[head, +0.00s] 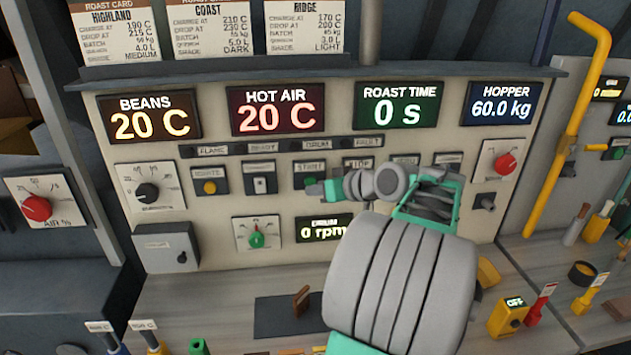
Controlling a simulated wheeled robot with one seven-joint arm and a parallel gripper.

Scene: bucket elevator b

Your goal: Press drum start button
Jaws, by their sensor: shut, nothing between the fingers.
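The control panel (210,237) fills the middle of the head view. A small plate labelled START (310,168) carries a green button (310,181), which is partly covered by my gripper. The drum display (324,229) below it reads 0 rpm. My gripper (313,189) is shut and empty, its tip pointing left at the lower edge of the START plate. I cannot tell whether the tip touches the button. My arm comes in from the lower right and hides part of the STOP plate (357,163) and the panel's lower right.
A green-pointer dial (257,240) sits lower left of the START plate, and a black knob (147,192) farther left. A red knob (503,163) is at the panel's right. A yellow pipe (567,135) stands beyond it. Tools and a yellow box (508,318) lie on the ledge.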

